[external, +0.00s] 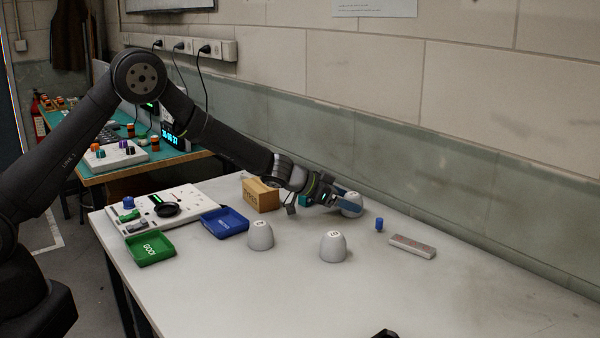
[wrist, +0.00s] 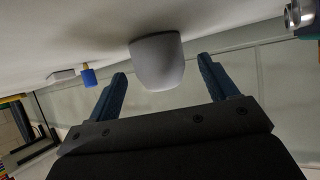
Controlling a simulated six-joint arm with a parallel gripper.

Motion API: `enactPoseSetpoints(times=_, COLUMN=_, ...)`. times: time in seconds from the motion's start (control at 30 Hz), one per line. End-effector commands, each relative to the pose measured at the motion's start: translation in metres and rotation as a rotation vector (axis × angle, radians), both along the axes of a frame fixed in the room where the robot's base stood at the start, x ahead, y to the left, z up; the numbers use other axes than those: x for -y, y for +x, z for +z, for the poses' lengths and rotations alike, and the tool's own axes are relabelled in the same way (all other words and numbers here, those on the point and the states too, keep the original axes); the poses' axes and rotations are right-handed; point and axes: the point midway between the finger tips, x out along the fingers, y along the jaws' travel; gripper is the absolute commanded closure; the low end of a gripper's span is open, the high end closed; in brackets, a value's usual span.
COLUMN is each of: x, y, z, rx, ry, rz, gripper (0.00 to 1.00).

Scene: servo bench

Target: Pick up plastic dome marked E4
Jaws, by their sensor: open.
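Three pale grey domes stand on the bench. One dome (external: 352,205) is at my gripper, partly hidden by it in the external view; its mark is too small to read. The same dome shows in the wrist view (wrist: 158,63), between the lines of the two blue fingers, with gaps on both sides. My gripper (external: 338,198) is open and low over the bench; its fingertips also show in the wrist view (wrist: 162,69). A second dome (external: 260,236) and a third dome (external: 333,247) stand nearer the camera; their marks are not clearly legible.
A wooden block (external: 261,195) stands left of my gripper. A blue tray (external: 225,223), a green tray (external: 150,249) and a white panel (external: 160,208) lie further left. A small blue piece (external: 379,224) and a grey bar (external: 412,246) lie right. The bench's right front is mostly clear.

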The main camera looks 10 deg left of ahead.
Motion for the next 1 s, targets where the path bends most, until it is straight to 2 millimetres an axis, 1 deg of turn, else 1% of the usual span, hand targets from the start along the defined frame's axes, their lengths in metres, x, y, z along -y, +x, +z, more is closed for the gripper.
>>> enactPoseSetpoints(times=0.1, x=0.0032, y=0.0013, z=-0.0016, rx=0.0, ry=0.0, rz=0.0, gripper=0.22)
enactPoseSetpoints(times=0.27, x=0.0031, y=0.0014, z=-0.0014, rx=0.0, ry=0.0, rz=0.0, gripper=0.22)
enactPoseSetpoints(times=0.3, x=0.003, y=0.0014, z=-0.0015, rx=0.0, ry=0.0, rz=0.0, gripper=0.24)
enactPoseSetpoints(times=0.37, x=0.003, y=0.0014, z=-0.0015, rx=0.0, ry=0.0, rz=0.0, gripper=0.36)
enactPoseSetpoints(times=0.4, x=0.003, y=0.0013, z=-0.0013, rx=0.0, ry=0.0, rz=0.0, gripper=0.43)
enactPoseSetpoints(times=0.47, x=0.0029, y=0.0013, z=-0.0014, rx=0.0, ry=0.0, rz=0.0, gripper=0.55)
enactPoseSetpoints(times=0.53, x=0.0029, y=0.0014, z=-0.0014, rx=0.0, ry=0.0, rz=0.0, gripper=0.69)
enactPoseSetpoints(times=0.6, x=0.0029, y=0.0014, z=-0.0014, rx=0.0, ry=0.0, rz=0.0, gripper=0.7)
enactPoseSetpoints(times=1.0, x=0.003, y=0.0015, z=0.0015, rx=0.0, ry=-0.001, rz=0.0, gripper=0.7)
